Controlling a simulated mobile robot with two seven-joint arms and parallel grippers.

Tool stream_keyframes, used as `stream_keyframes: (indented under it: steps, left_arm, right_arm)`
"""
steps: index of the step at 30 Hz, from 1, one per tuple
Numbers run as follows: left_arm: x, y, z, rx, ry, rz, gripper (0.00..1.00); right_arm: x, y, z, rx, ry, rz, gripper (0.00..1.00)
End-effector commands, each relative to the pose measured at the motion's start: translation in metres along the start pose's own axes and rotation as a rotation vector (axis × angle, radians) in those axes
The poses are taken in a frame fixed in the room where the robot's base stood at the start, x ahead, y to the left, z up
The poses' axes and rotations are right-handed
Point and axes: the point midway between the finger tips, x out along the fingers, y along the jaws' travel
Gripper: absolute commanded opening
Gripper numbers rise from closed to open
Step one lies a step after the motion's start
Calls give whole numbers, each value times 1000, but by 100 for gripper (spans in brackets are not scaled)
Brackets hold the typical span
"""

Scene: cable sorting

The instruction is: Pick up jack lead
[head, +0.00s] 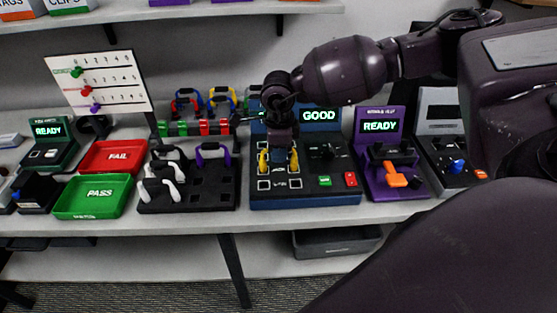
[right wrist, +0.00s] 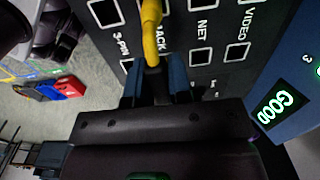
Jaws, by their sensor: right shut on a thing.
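The jack lead (right wrist: 152,35) is yellow with a black plug end. In the head view, yellow parts of it (head: 263,161) show on both sides of my right gripper (head: 280,150), at the blue tester (head: 305,200). In the right wrist view, my right gripper (right wrist: 155,82) has its blue fingers closed around the black plug end, beside the socket label JACK. The fingers hide part of the plug, so I cannot tell whether it is seated in a socket. My left gripper is not in view.
The tester's screen (head: 320,115) reads GOOD. A purple tester (head: 383,182) stands right. More leads hang on a rack behind.

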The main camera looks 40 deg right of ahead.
Motion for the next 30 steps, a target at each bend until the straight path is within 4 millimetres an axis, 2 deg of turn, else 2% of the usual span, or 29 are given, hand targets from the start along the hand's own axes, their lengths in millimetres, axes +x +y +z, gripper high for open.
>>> stream_keyframes:
  steps: [7,11,17,24,30]
  left_arm:
    - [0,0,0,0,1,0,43]
    - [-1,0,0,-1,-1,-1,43]
    - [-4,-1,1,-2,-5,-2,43]
    - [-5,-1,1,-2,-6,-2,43]
    - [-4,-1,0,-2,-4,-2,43]
  right_arm:
    - [-3,0,0,0,-1,-1,0]
    - [-16,-1,0,1,-2,-2,0]
    - [-57,-1,0,0,-3,-5,0]
    - [-120,-1,0,-1,-2,-5,0]
    - [-164,0,1,-1,-2,-3,0]
